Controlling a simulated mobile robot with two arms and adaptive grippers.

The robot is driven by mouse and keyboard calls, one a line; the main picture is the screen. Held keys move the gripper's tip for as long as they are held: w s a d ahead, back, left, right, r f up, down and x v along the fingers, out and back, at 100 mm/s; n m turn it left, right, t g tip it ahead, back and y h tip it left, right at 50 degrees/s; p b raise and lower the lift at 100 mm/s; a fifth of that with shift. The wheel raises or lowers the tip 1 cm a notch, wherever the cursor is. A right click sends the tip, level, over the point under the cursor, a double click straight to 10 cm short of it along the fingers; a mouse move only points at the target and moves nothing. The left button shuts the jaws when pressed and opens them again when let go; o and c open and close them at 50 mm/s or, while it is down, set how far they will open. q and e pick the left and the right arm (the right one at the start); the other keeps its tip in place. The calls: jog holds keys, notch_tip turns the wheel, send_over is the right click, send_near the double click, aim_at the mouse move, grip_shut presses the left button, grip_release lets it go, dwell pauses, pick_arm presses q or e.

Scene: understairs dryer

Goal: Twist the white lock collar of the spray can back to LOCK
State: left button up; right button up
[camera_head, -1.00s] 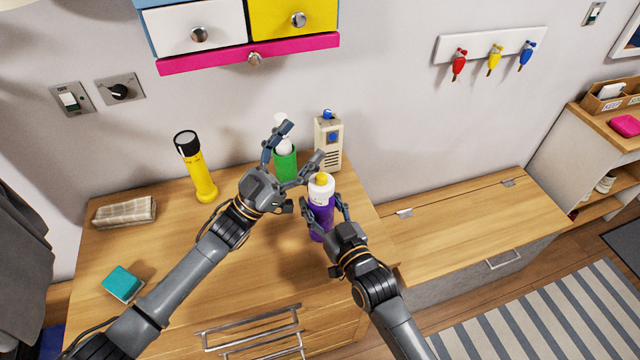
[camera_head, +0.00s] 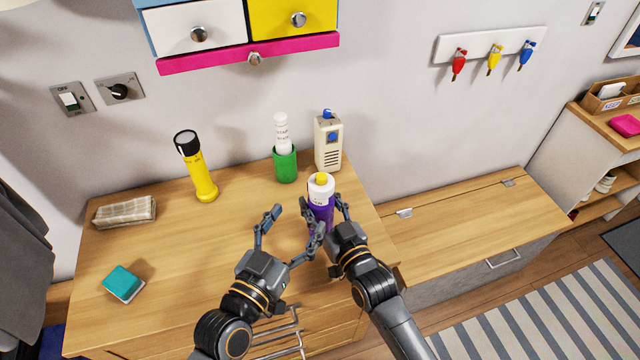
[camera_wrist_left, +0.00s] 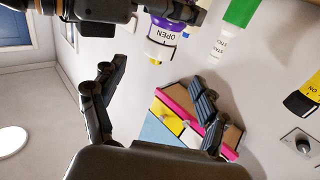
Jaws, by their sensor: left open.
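The spray can (camera_head: 320,215) has a purple body, a white lock collar (camera_head: 321,188) and a yellow top (camera_head: 321,178). It stands near the right end of the wooden cabinet top. In the left wrist view the collar (camera_wrist_left: 163,50) appears upside down with the word OPEN facing the camera. My right gripper (camera_head: 325,207) has its fingers around the purple body, which they partly hide. My left gripper (camera_head: 294,224) is open and empty, to the left of and in front of the can. Its spread fingers also show in the left wrist view (camera_wrist_left: 155,85), apart from the collar.
A yellow flashlight (camera_head: 198,175), a folded cloth (camera_head: 125,211) and a teal sponge (camera_head: 123,283) are on the left. Coloured drawers (camera_head: 250,25) hang above.

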aim_at(315, 194)
pick_arm(q)
jog(key=x, duration=1)
jog(key=shift+w+d, duration=0.1)
jog(key=shift+w, duration=0.05)
jog(key=c, duration=1.2)
